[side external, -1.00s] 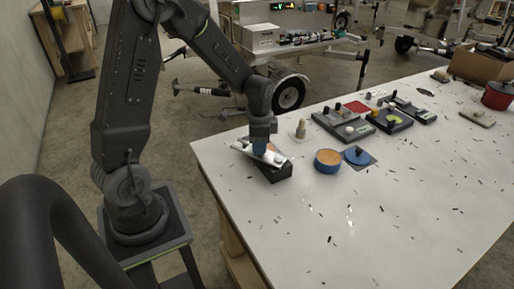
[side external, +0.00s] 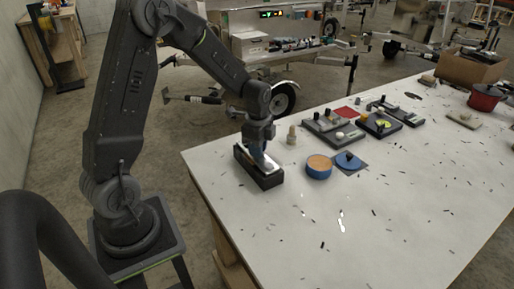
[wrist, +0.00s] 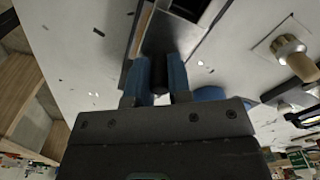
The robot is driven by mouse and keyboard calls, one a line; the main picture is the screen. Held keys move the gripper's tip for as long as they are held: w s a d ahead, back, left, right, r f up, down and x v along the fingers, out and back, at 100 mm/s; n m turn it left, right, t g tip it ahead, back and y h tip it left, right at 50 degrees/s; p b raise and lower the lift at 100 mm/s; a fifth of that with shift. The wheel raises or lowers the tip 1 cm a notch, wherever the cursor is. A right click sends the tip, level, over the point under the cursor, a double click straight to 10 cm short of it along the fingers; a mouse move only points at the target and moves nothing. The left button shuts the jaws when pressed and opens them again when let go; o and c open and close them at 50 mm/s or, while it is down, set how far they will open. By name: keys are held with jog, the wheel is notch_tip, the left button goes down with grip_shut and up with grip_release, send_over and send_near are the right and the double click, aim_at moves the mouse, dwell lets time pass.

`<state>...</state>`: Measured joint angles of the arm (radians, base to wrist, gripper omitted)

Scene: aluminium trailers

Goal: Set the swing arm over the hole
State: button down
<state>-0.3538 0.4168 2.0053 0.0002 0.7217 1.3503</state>
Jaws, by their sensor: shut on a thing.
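My gripper (side external: 258,148) has blue fingers and is shut on the swing arm (side external: 268,163), a shiny silver-grey piece. The swing arm is over the black box-like base (side external: 266,181) near the table's left edge and lies roughly along its length. In the wrist view, my gripper (wrist: 160,68) points at the swing arm (wrist: 172,36), a grey plate between and beyond the fingers. Part of the base (wrist: 192,7) with a dark opening shows at the top. My fingers hide much of the swing arm, and I cannot tell whether it touches the base or where the hole is.
A round blue tin with an orange top (side external: 319,166) and a blue knobbed lid (side external: 348,161) stand to the right. A pale peg (side external: 291,135) stands behind. Several dark fixtures (side external: 333,130) are further back. The front of the white table (side external: 330,225) holds only scattered dark bits.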

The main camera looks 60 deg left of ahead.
jog(key=shift+w+r, duration=0.1)
jog(key=c, duration=1.1)
grip_release()
jog(key=shift+o, duration=0.2)
notch_tip(320, 180, up, 14)
jog(key=shift+d, duration=0.1)
